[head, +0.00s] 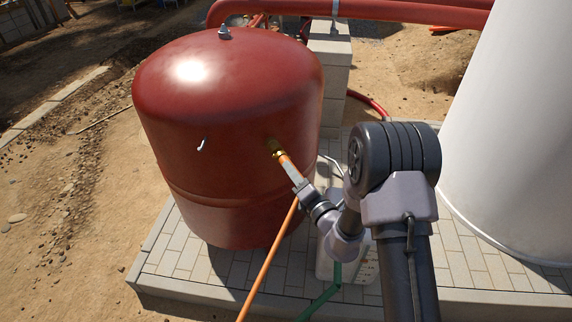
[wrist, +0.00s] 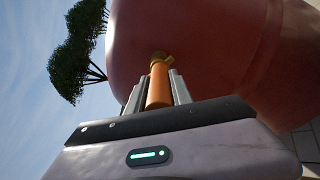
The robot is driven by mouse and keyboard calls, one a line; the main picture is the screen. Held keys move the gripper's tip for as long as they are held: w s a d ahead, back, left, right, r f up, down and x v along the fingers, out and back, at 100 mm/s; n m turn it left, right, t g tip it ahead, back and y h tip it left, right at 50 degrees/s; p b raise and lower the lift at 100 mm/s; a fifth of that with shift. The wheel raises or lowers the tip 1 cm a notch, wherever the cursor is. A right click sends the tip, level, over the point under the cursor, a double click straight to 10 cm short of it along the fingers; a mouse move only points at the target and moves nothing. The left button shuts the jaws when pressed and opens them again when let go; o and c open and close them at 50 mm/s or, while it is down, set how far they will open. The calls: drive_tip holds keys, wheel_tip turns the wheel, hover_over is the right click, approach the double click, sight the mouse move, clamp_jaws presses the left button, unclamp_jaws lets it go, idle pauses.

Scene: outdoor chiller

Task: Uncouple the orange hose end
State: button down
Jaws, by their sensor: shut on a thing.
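The orange hose end (head: 285,163) meets a brass fitting (head: 274,147) on the side of the red tank (head: 225,110). My gripper (head: 293,174) is shut on the orange hose end, with a finger on either side of it. In the wrist view the orange hose end (wrist: 158,84) sits between the fingers of my gripper (wrist: 159,88), its tip at the brass fitting (wrist: 160,58) against the tank wall. The orange hose (head: 270,258) hangs down from the gripper toward the bottom of the head view. I cannot tell whether the coupling is still engaged.
A white container (head: 330,266) stands on the paved slab (head: 190,255) below my arm, with a green hose (head: 322,300) in front of it. A large white tank (head: 515,140) stands at the right. Red pipes (head: 400,10) run behind. Bare ground lies at the left.

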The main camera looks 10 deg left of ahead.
drive_tip(key=shift+b+v, duration=0.7)
drive_tip(key=shift+v, duration=2)
drive_tip(key=c, duration=2)
unclamp_jaws()
clamp_jaws()
